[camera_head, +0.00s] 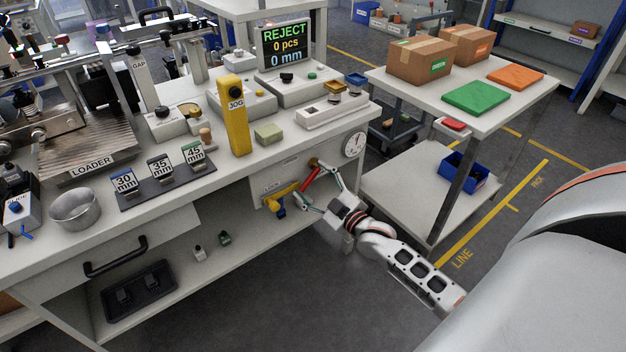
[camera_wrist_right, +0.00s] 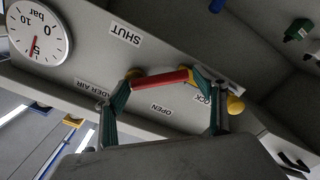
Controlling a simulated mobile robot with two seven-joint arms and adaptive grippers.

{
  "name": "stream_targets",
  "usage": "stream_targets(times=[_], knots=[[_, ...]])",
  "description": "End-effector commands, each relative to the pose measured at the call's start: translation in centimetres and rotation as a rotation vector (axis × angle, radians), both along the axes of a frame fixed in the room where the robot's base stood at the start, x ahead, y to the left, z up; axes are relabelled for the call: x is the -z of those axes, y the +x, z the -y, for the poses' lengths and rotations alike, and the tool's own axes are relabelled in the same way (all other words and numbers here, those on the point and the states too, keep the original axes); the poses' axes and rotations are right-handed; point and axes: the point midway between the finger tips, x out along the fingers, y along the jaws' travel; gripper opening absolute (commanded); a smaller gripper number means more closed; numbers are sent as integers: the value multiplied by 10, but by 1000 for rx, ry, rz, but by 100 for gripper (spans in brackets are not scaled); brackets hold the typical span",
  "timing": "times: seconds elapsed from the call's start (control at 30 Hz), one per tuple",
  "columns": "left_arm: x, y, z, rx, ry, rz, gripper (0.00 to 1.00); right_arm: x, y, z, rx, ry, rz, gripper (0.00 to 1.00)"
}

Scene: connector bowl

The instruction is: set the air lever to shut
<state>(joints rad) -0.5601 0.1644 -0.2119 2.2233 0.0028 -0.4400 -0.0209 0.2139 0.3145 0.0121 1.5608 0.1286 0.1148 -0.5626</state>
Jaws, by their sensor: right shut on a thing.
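The air lever (camera_head: 311,178) is a red bar on the front panel of the bench. My right gripper (camera_wrist_right: 168,78) is shut on the lever, a teal-lined finger at each side. It also shows in the head view (camera_head: 314,187). My left gripper is not in view.
A yellow handle (camera_head: 283,195) sits by the LOCK label, close to the left of my right gripper. A pressure gauge (camera_head: 354,145) on the panel reads about 5 bar in the wrist view. A white cart (camera_head: 400,205) stands to the right. Floor in front of the bench is clear.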

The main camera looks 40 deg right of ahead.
Motion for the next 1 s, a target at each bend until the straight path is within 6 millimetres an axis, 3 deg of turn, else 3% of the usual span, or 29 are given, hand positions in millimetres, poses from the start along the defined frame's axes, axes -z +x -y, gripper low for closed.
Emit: stream_targets(times=[0.6, 1.0], knots=[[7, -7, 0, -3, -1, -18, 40, 16, 0, 20, 1, -577, -1, 32], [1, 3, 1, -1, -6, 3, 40, 18, 0, 31, 1, -825, -1, 32]])
